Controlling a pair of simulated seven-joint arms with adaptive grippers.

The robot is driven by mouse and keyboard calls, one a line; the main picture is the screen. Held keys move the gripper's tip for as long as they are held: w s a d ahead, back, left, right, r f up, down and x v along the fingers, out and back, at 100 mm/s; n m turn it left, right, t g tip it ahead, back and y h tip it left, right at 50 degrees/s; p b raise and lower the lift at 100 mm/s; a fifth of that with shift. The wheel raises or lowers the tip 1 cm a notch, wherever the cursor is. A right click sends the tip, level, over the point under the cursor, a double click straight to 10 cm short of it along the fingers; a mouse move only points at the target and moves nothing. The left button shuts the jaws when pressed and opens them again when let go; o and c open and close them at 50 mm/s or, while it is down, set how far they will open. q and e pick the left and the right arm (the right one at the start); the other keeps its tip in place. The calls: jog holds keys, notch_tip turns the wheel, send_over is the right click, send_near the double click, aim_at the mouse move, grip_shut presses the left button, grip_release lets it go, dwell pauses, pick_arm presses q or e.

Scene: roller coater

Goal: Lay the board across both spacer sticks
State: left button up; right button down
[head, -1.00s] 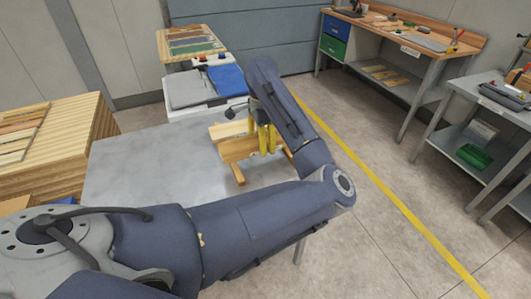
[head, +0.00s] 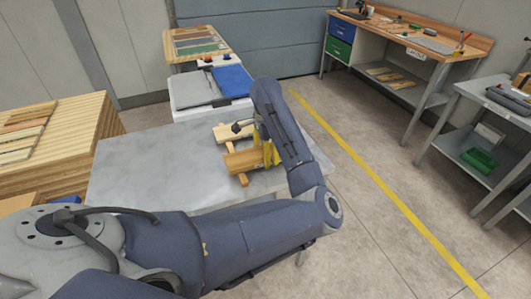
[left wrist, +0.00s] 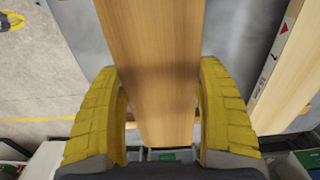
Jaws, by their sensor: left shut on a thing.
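My left gripper (head: 267,152) has yellow fingers closed on the sides of a wooden board (head: 241,162) over the grey metal table. In the left wrist view the board (left wrist: 155,50) runs lengthwise between the two fingers (left wrist: 163,115). A spacer stick (head: 243,180) shows its end below the board's near edge. I cannot tell whether the board touches it. The rest of the sticks is hidden by the board, the gripper and my arm. My right gripper is not in view.
A paler board (head: 231,132) lies just behind the held one. The grey table (head: 140,165) is clear to the left. A stack of wood (head: 60,145) stands at left, a white unit with grey and blue lids (head: 190,88) behind. Open floor (head: 400,215) lies right.

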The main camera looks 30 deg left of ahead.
pick_arm(q)
jog(key=shift+f, duration=0.15)
jog(key=o, duration=1.5)
jog(key=shift+c, duration=0.2)
notch_tip(320, 180, up, 12)
jog(key=shift+r, duration=0.2)
